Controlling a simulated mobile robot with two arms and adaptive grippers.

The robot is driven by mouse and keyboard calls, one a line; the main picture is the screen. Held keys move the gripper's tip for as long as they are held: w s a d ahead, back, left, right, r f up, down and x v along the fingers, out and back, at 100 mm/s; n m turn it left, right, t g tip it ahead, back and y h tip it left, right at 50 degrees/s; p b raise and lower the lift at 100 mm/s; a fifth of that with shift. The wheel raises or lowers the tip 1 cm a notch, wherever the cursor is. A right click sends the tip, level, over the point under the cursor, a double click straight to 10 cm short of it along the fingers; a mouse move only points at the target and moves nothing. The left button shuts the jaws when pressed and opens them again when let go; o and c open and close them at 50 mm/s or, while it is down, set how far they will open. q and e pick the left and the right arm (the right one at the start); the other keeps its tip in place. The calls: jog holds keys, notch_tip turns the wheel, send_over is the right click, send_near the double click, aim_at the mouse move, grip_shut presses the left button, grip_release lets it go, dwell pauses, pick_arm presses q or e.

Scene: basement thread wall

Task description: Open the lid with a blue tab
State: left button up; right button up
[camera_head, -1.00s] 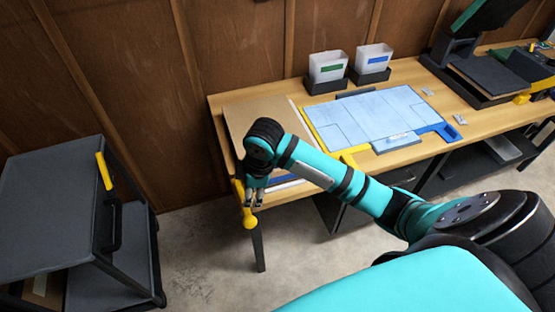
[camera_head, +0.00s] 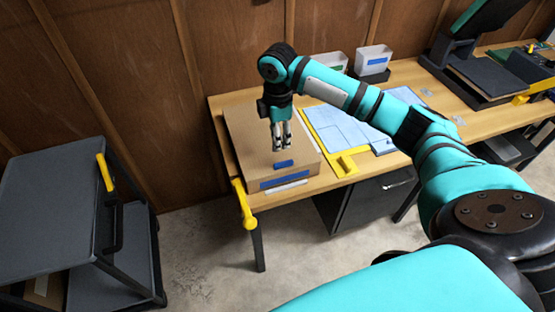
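A brown cardboard box (camera_head: 245,140) sits on the left end of the wooden table. Its lid is flat and closed. A blue tab (camera_head: 284,164) lies on the lid near the front edge, and a blue strip (camera_head: 284,179) marks the front face. My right gripper (camera_head: 282,148) points down above the lid, just behind the blue tab. Its fingers look slightly apart with nothing between them; whether the tips touch the lid is hard to tell. My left gripper is not in view.
A blue sheet with yellow corner pieces (camera_head: 343,165) lies right of the box. Two white bins, one with a blue label (camera_head: 374,58), stand behind. A yellow-handled clamp (camera_head: 243,203) hangs at the table's front edge. A grey cart (camera_head: 50,200) stands left.

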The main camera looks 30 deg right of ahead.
aim_at(277, 164)
notch_tip(277, 164, down, 11)
jog(key=shift+r+p, duration=0.15)
jog(key=shift+p, duration=0.5)
grip_shut()
